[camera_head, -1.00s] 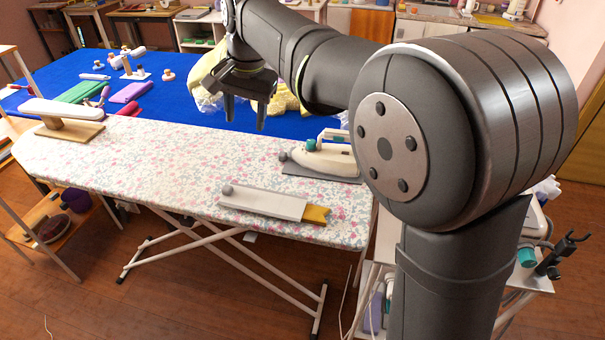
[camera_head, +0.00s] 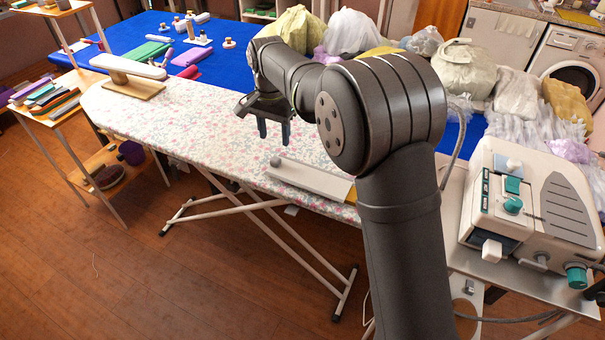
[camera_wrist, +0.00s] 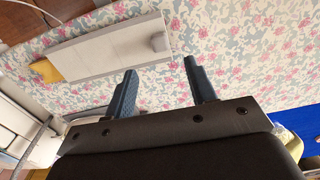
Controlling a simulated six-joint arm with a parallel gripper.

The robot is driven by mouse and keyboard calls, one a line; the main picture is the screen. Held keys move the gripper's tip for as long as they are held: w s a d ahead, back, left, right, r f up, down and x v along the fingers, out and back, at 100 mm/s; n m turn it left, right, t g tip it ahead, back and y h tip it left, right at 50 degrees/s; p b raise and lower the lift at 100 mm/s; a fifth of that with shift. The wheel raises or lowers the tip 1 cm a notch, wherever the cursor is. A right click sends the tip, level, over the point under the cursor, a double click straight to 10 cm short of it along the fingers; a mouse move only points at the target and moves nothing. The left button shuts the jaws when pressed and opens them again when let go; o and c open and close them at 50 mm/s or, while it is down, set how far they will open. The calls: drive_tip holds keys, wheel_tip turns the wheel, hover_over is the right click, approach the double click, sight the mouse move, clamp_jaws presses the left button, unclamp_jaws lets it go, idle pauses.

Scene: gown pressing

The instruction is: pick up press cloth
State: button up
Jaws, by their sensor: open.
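My gripper (camera_head: 274,136) is open and empty above the floral ironing board (camera_head: 180,116), near a long white board with a grey knob (camera_head: 305,178). In the wrist view, my two fingers (camera_wrist: 160,75) are apart with only floral cover between them. The white board (camera_wrist: 108,52) lies beyond and left of them there. A mustard piece (camera_wrist: 46,70) sticks out from its end; it may be cloth. Folded green (camera_head: 147,51) and purple (camera_head: 184,57) cloths lie on the blue table. I cannot tell which piece is the press cloth.
A white sleeve board (camera_head: 128,68) stands at the ironing board's left end. A steam station (camera_head: 545,200) stands on the right cart. Bagged garments (camera_head: 352,30) crowd the back. The board's middle is clear.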

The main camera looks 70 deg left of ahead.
sight(275, 159)
wheel_tip(275, 159, down, 8)
drive_tip(key=shift+s+d+f, duration=0.1)
drive_tip(key=shift+s, duration=0.05)
drive_tip(key=c, duration=1.1)
drive_tip(key=shift+o, duration=0.2)
drive_tip(key=shift+r, duration=0.2)
drive_tip(key=shift+r, duration=0.65)
wheel_tip(275, 159, up, 3)
drive_tip(key=shift+f, duration=0.1)
drive_tip(key=w+d+r, duration=0.6)
drive_tip(key=w, duration=0.4)
drive_tip(key=shift+r, duration=0.35)
